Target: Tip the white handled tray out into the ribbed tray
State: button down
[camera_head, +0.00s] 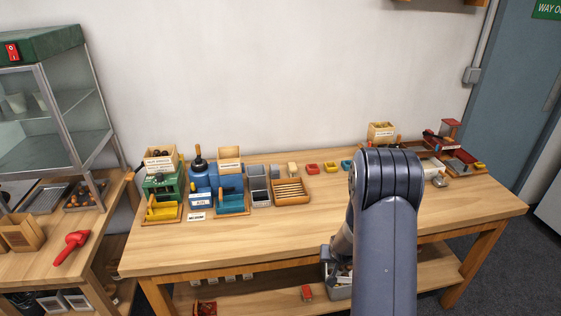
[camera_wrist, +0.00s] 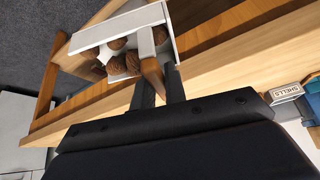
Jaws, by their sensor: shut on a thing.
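The white handled tray (camera_wrist: 98,34) shows in the wrist view with several brown chestnuts (camera_wrist: 117,66) inside it. My gripper (camera_wrist: 159,78) is shut on its brown handle (camera_wrist: 152,73), and the tray is off the table, near its wooden edge. In the head view my arm hides most of my gripper and the tray. The ribbed tray (camera_head: 291,190), a wooden tray with raised slats, sits on the table left of my arm. It is apart from my gripper, and its slats look bare.
Grey bins (camera_head: 260,197) and a teal tray (camera_head: 232,204) stand left of the ribbed tray. Small red, yellow and blue dishes (camera_head: 313,168) lie behind it. The table front (camera_head: 260,235) is clear. A side table with a red scoop (camera_head: 72,247) stands at left.

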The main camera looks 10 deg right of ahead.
jog(key=w+a+r, duration=0.5)
jog(key=a, duration=0.3)
jog(key=w+a+r+m, duration=0.1)
jog(key=w+a+r, duration=0.4)
jog(key=a, duration=0.4)
jog(key=shift+a+r, duration=0.15)
jog(key=shift+r, duration=0.65)
